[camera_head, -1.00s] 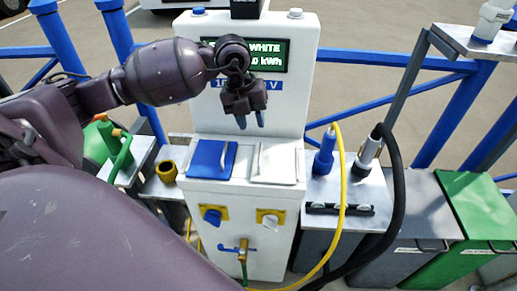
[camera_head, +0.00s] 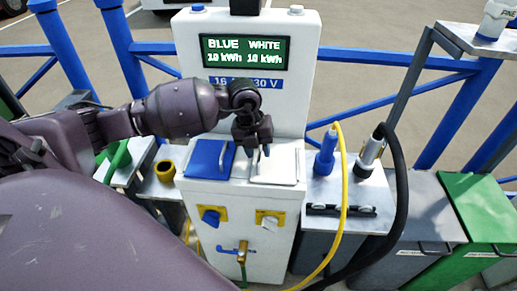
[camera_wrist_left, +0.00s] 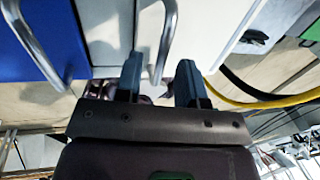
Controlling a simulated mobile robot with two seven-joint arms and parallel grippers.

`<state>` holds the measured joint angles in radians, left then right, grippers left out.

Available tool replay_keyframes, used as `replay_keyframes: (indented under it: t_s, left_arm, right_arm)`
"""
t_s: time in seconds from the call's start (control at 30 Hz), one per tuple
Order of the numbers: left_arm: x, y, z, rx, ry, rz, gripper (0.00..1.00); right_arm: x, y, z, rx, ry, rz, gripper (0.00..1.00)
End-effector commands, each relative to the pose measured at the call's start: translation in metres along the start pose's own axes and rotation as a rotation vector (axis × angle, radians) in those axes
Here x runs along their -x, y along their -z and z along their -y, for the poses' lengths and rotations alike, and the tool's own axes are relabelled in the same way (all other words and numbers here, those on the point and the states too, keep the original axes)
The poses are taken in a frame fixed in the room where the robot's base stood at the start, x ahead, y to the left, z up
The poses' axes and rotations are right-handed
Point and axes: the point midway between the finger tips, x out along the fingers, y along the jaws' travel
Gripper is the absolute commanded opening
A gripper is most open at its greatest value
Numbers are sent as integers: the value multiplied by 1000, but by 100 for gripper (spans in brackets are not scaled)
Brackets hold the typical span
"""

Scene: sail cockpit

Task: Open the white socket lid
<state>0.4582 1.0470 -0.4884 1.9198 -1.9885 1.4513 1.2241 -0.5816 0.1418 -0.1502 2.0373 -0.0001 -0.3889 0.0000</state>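The white socket lid (camera_head: 285,170) lies flat and shut on the right half of the pedestal's shelf, with a metal bar handle near its left side. The blue lid (camera_head: 200,160) lies shut to its left. My left gripper (camera_head: 254,153) hangs over the white lid's left part and partly hides the handle. In the left wrist view the gripper (camera_wrist_left: 160,82) is open, and the white lid's handle (camera_wrist_left: 165,38) ends between its two fingertips in the picture. I cannot tell whether they touch it. My right gripper is not in view.
The pedestal display (camera_head: 244,52) reads blue and white, 10 kWh each. A blue plug (camera_head: 325,155) and a grey plug (camera_head: 370,155) with yellow and black cables stand to the right. Blue rails run behind.

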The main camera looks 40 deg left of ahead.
Motion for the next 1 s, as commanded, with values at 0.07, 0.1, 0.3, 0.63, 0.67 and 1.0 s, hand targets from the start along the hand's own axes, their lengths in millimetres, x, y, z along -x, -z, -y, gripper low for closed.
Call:
replay_keyframes:
  t_s: [0.07,0.1,0.3,0.63,0.67,1.0]
  left_arm:
    - [-1,0,0,0,0,0,36]
    - [-1,0,0,0,0,0,36]
    - [0,0,0,0,0,0,27]
    - [0,0,0,0,0,0,0]
    - [0,0,0,0,0,0,0]
    - [7,-1,5,-2,-41,4,0]
  right_arm:
    - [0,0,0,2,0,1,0]
    - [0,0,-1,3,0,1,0]
    - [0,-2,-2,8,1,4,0]
    - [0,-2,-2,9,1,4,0]
    - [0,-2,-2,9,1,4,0]
    - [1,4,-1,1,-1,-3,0]
